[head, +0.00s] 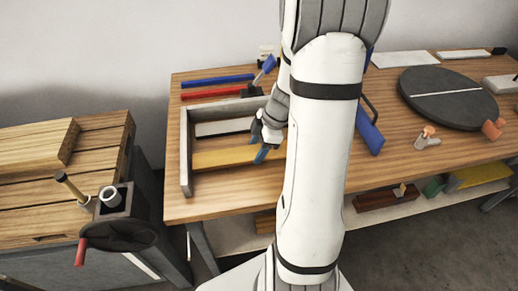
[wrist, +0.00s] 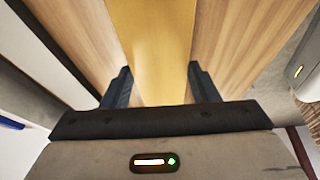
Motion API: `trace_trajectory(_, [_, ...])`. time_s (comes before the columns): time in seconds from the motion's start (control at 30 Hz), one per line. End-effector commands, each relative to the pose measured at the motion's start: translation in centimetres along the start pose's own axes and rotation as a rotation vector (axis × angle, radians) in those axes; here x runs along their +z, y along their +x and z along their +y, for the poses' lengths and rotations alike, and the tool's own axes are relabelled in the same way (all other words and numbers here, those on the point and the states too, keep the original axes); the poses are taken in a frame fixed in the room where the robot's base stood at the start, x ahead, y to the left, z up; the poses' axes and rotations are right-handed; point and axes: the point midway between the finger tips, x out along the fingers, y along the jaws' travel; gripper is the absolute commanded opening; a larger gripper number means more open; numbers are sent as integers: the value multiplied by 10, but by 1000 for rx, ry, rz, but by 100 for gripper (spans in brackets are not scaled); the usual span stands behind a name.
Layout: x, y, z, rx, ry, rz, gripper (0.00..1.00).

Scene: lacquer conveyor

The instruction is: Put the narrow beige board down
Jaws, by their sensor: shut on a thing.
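The narrow beige board (head: 222,159), yellowish in colour, lies level along the front part of a pale open-sided frame (head: 186,165) on the workbench. My gripper (head: 264,156) is at its right part, from above, with blue-grey fingers. In the wrist view the beige board (wrist: 155,45) runs between the two fingers of my gripper (wrist: 160,85), which is shut on it. I cannot tell whether the board touches the bench top. Its right end is hidden behind my arm in the head view.
A white board (head: 222,128) lies behind, inside the frame. A blue bar (head: 217,81) and a red bar (head: 212,92) lie at the back. A dark round turntable (head: 447,95) stands at right. A side cart (head: 70,165) with a tool holder stands at left.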

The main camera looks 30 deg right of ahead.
Motion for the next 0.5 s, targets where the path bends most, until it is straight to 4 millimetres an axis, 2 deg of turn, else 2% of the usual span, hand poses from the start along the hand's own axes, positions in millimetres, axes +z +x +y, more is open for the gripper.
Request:
trace_trajectory(0.1, [5, 13, 0, -2, 0, 0, 24])
trace_trajectory(0.43, [5, 16, 0, 0, -3, 0, 24])
trace_trajectory(0.47, [5, 16, 0, 0, -3, 0, 56])
trace_trajectory(0.5, [5, 15, 0, 0, -3, 0, 59])
